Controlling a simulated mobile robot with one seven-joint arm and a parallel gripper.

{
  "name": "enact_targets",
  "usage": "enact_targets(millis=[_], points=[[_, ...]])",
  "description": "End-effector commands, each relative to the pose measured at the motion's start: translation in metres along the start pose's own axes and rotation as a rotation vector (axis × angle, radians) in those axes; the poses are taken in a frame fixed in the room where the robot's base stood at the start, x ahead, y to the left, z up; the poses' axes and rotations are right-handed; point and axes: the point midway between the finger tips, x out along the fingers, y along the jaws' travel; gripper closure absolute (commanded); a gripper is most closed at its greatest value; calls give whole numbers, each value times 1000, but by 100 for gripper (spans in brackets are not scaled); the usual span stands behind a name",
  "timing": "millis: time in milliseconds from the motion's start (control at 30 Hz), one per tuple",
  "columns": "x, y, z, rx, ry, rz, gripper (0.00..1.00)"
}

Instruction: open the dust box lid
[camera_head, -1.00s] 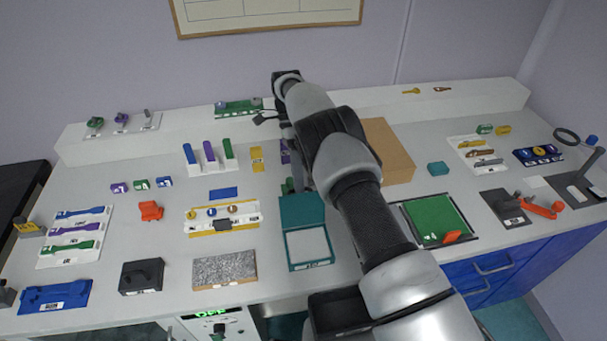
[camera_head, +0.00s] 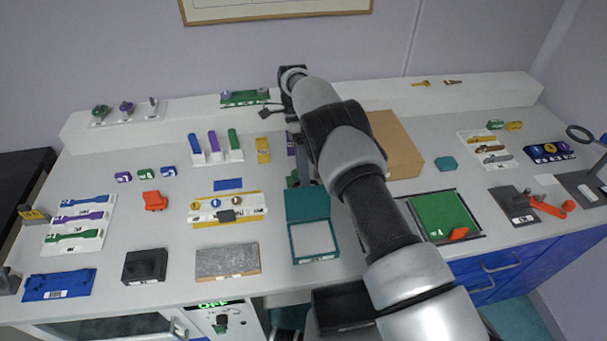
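A teal box (camera_head: 316,256) sits near the front middle of the bench. Its teal lid (camera_head: 307,204) stands raised at its back edge, and a pale inside shows. No label reading dust box is legible, so I cannot tell for sure that this is it. My arm reaches in from the lower right, bends near the back ledge and comes down behind the teal box. My gripper (camera_head: 305,172) is small and partly hidden by my own arm, above the bench behind the lid. I cannot see whether its fingers are open or touch anything.
A brown box (camera_head: 398,150) stands right of my arm. A green plate (camera_head: 438,216) lies right of the teal box; a grey speckled slab (camera_head: 227,262) and a holder with a yellow base (camera_head: 228,211) lie left. A dark open bin (camera_head: 338,308) shows below the front edge.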

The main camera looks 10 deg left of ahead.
Motion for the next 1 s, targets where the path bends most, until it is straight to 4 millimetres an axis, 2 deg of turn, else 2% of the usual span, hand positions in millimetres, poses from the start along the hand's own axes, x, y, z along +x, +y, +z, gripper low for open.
enact_targets(millis=[567, 1000], points=[[-10, 4, 0, 0, 0, -11, 72], [-70, 50, 0, 0, -1, -8, 72]])
